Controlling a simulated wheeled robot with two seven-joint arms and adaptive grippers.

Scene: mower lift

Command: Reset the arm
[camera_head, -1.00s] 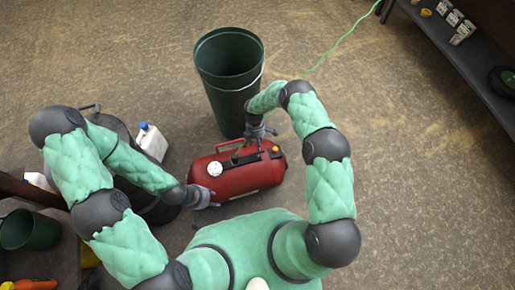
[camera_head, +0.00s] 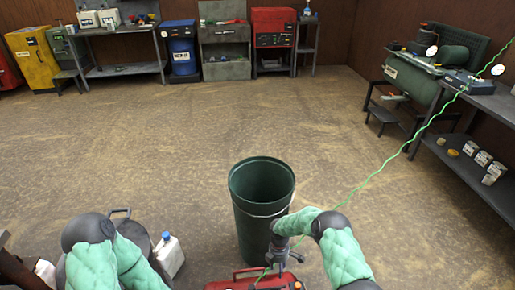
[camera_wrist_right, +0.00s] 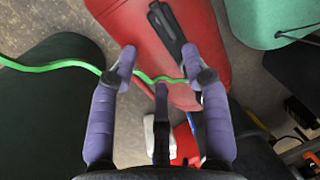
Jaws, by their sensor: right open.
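My right gripper (camera_head: 282,264) hangs just above the red tank (camera_head: 240,285), beside the green bin, in the head view. Only the tank's top shows at the bottom edge there. In the right wrist view my right gripper (camera_wrist_right: 158,68) has its fingers spread, with the red tank (camera_wrist_right: 207,40) and its black top part (camera_wrist_right: 167,30) beyond them. A thin green cord (camera_wrist_right: 65,64) crosses between the fingers; I cannot tell whether it touches them. My left arm shows at the lower left of the head view, but its gripper is out of frame.
A tall green bin (camera_head: 242,215) stands just left of my right forearm. A white jug (camera_head: 169,256) with a blue cap stands left of it. The green cord (camera_head: 372,180) runs up to the right bench (camera_head: 490,100). The middle floor is clear; cabinets line the back wall.

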